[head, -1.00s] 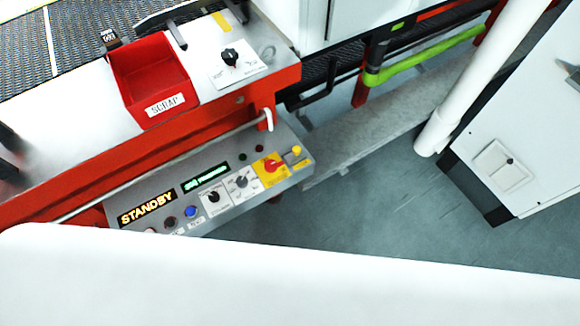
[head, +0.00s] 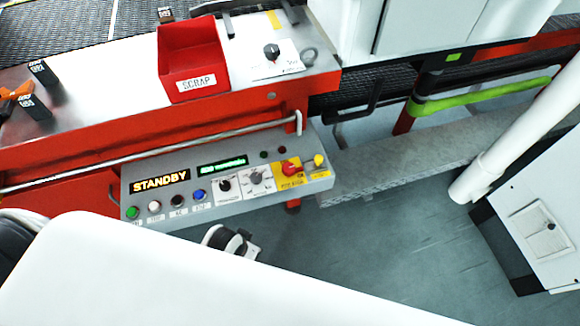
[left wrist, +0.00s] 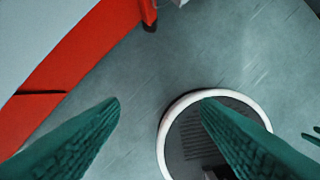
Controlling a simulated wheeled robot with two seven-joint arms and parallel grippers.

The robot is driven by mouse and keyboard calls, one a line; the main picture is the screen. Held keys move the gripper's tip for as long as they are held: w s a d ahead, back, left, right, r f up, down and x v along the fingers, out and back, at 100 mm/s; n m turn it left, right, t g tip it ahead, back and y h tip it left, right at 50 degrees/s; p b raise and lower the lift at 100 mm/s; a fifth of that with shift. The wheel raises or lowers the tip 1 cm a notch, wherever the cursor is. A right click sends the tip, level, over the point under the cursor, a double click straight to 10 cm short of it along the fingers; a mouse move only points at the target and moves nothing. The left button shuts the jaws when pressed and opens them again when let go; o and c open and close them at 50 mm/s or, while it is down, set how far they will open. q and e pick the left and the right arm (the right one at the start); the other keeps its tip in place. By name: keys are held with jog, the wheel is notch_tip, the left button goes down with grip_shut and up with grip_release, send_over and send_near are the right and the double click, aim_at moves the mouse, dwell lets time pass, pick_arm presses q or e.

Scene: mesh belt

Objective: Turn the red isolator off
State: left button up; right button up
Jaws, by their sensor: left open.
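The red isolator (head: 290,168) is a red rotary knob on a yellow plate, near the right end of the grey control panel (head: 150,217). Its exact pointing direction is too small to read. My left gripper is open and empty in the left wrist view (left wrist: 160,102), its two green fingers apart above the floor. In the head view, a white and black part of my arm shows just below the panel, apart from the isolator. Small dark green tips at the right edge of the left wrist view may be my right gripper; its state is unclear.
The panel has a lit STANDBY display (head: 160,183), a green display (head: 222,166), two other selectors and several buttons. A handrail (head: 140,157) runs above it. A red SCRAP bin (head: 193,60) sits on the ledge. A white cabinet (head: 545,215) stands right; floor between is clear.

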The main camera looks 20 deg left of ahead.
pick_arm(q)
jog(key=w+d+r+h+b, duration=0.1)
jog(key=w+d+r+b, duration=0.2)
jog(key=r, duration=0.7)
notch_tip(320, 180, up, 9)
jog(key=n+g+y, duration=0.1)
jog(key=n+g, duration=0.1)
jog(key=g, duration=0.1)
send_over(289, 167)
notch_tip(289, 167, down, 11)
jog(key=shift+f, duration=0.2)
jog(key=shift+c, duration=0.4)
jog(key=c, duration=0.9)
